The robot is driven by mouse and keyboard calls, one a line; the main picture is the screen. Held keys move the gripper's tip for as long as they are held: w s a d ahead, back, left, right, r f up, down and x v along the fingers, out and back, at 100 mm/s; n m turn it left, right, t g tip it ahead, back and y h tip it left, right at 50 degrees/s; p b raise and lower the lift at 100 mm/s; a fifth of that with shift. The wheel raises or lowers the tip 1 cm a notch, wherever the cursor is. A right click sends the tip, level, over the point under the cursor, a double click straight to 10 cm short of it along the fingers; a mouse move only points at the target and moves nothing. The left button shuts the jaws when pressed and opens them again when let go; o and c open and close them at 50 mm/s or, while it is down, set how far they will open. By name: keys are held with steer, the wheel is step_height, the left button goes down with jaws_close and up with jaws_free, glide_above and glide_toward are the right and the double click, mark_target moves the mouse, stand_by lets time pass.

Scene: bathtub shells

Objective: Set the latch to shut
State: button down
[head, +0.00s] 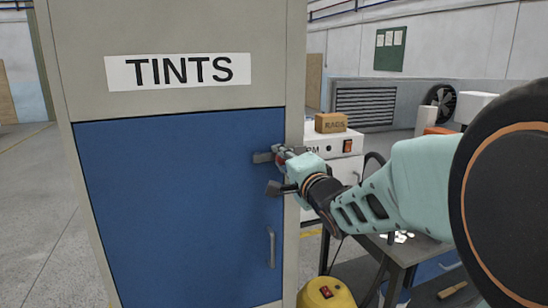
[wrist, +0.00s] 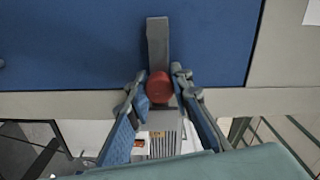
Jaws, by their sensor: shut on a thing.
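The latch (head: 262,157) is a grey bar lying level near the right edge of the blue door (head: 170,210), which sits in a cabinet labelled TINTS. In the wrist view the bar (wrist: 158,42) lies mostly over the blue panel, with a red knob (wrist: 159,86) at the panel's edge by the beige frame. My gripper (head: 281,160) is at the knob, with one finger on each side of it in the wrist view (wrist: 160,92). It is shut on the knob. How far the bar's end reaches over the frame is partly hidden by the knob and fingers.
A grey pull handle (head: 271,247) is lower on the door. Right of the cabinet stand a white machine (head: 346,144) with a cardboard box (head: 331,122) on top and a workbench (head: 412,250). A yellow canister (head: 326,294) is on the floor. The floor left of the cabinet is clear.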

steer(key=shift+f, duration=0.3)
steer(key=c, duration=1.7)
jaws_free()
steer(key=shift+r, duration=0.1)
steer(key=shift+r, duration=0.2)
